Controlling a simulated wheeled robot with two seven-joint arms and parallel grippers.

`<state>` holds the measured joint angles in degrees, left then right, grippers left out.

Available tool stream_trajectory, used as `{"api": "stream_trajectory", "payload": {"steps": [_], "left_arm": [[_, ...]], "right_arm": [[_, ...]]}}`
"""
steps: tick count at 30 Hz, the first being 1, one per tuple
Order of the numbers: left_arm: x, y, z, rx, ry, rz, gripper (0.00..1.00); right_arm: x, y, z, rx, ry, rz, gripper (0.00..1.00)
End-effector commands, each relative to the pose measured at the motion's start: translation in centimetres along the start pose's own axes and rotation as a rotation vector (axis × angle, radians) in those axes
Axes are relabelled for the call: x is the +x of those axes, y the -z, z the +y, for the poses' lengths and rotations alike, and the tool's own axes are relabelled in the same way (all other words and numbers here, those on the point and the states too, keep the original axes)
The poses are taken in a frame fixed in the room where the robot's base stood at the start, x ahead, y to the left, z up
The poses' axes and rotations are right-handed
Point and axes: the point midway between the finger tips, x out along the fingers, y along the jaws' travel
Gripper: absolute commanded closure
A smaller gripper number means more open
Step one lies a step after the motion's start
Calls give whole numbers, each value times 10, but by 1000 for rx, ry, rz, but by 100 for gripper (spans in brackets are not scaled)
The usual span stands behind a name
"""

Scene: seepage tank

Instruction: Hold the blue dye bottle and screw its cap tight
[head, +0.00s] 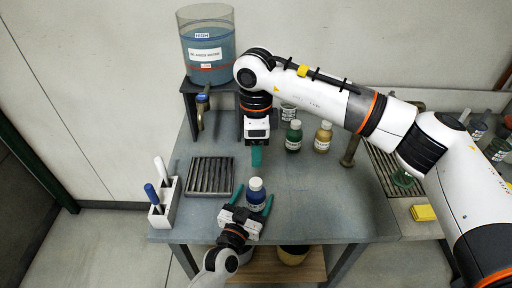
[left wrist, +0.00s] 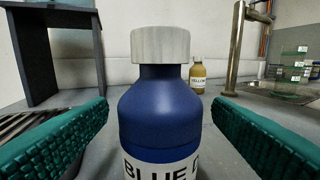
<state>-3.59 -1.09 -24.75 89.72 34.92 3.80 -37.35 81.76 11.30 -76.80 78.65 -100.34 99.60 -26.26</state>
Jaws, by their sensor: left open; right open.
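The blue dye bottle (head: 256,197) stands upright near the table's front edge, with its pale cap (head: 256,183) on top. In the left wrist view the blue bottle (left wrist: 166,115) fills the middle, and its cap (left wrist: 159,45) sits on the neck. How tight the cap is cannot be told. My left gripper (head: 252,204) is open, with its green fingers on either side of the bottle and gaps visible in the wrist view. My right gripper (head: 256,157) points down behind the bottle, apart from it. Its fingers overlap from this angle.
A green bottle (head: 293,137) and a yellow bottle (head: 323,138) stand behind, to the right. A water tank (head: 208,48) stands on a raised stand. The table's right front is clear.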

Motion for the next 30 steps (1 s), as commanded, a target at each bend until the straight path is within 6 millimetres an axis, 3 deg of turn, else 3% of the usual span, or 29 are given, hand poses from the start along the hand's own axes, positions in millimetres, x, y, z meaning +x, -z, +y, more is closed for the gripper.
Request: {"api": "stream_trajectory", "payload": {"steps": [6, 12, 30], "left_arm": [[-49, 3, 0, 1, 0, 3, 26], [-76, 2, 0, 2, 0, 1, 26], [-83, 0, 0, 1, 0, 0, 26]], "right_arm": [[6, 0, 0, 0, 0, 0, 45], [9, 0, 0, 0, 0, 0, 45], [9, 0, 0, 0, 0, 1, 45]]}}
